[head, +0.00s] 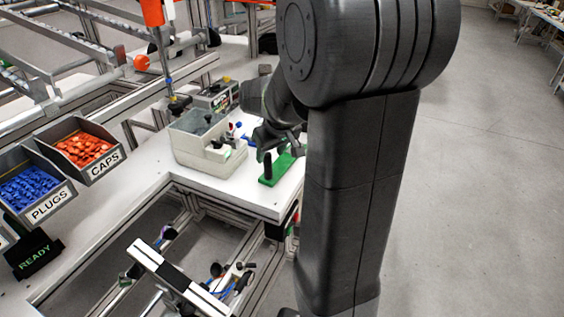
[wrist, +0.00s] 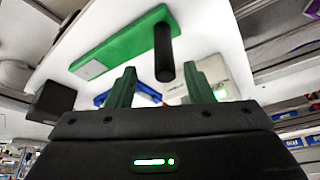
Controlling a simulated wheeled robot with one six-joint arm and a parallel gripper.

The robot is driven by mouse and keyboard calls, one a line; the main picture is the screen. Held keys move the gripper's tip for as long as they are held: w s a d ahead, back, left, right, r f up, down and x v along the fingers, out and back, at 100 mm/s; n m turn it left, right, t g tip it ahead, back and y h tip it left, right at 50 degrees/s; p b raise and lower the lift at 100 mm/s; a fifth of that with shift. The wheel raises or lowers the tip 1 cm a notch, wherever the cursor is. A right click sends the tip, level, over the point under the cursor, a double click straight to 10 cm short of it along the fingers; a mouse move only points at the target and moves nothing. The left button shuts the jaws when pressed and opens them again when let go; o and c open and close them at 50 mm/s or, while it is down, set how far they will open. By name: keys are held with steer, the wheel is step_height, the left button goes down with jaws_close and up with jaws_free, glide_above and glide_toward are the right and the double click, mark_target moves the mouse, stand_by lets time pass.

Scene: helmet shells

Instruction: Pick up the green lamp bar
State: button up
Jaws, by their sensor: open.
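The green lamp bar (head: 275,173) lies flat near the right edge of the white tabletop, with an upright black post (head: 267,164) on it. In the wrist view the green bar (wrist: 122,47) runs diagonally across the upper middle, with a pale patch near its left end. The black post (wrist: 164,55) shows at its right end, between the fingertips in the picture. My gripper (wrist: 160,78) is open with nothing held, close to the bar. In the head view my gripper (head: 280,142) is just above the bar, and my arm hides part of its right side.
A pale bin (head: 208,150) stands left of the bar, with small blue and red items beside it. Bins of orange caps (head: 84,147) and blue plugs (head: 30,187) are at left. The white table's (head: 262,207) front edge is bare near the bar.

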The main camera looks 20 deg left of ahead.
steer(key=shift+s+p+x, duration=0.2)
steer(key=shift+x, duration=0.9)
steer(key=shift+s+p+x, duration=0.15)
steer(key=shift+s+x, duration=0.05)
steer(key=shift+x, duration=0.9)
steer(key=shift+d+f, duration=0.1)
steer(key=shift+f, duration=0.05)
jaws_close()
